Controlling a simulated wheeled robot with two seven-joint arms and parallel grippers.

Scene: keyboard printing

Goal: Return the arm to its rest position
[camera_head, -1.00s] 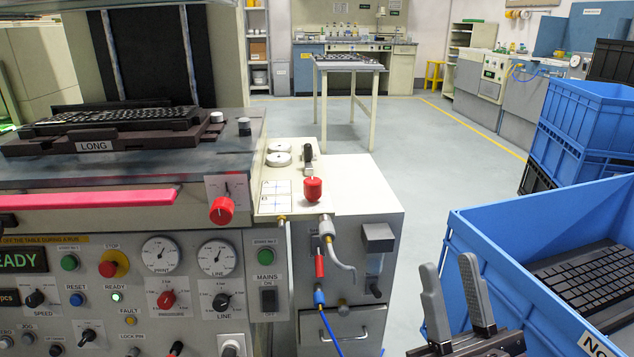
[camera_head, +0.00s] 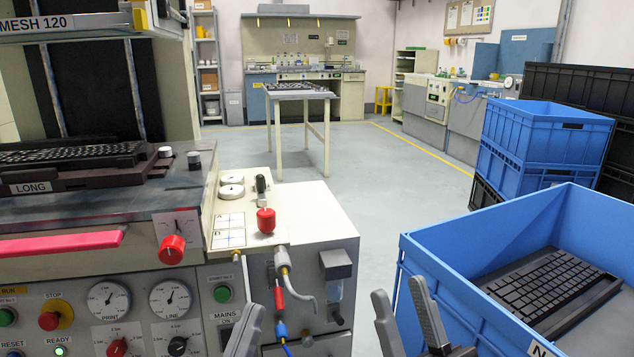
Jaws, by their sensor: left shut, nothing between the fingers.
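My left gripper (camera_head: 245,325) shows only its grey fingertips at the bottom edge, in front of the machine panel. The fingers are together with nothing held. My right gripper (camera_head: 399,300) stands at the bottom, left of the near blue crate. Its two grey fingers point up and are apart, with nothing between them. The arms behind both grippers are mostly out of the picture.
The printing machine (camera_head: 115,272) fills the left, with a black keyboard (camera_head: 70,155) on its bed. A blue crate (camera_head: 440,258) at the right holds another keyboard (camera_head: 553,285). Stacked crates (camera_head: 535,130) stand behind. The floor (camera_head: 390,180) beyond is open.

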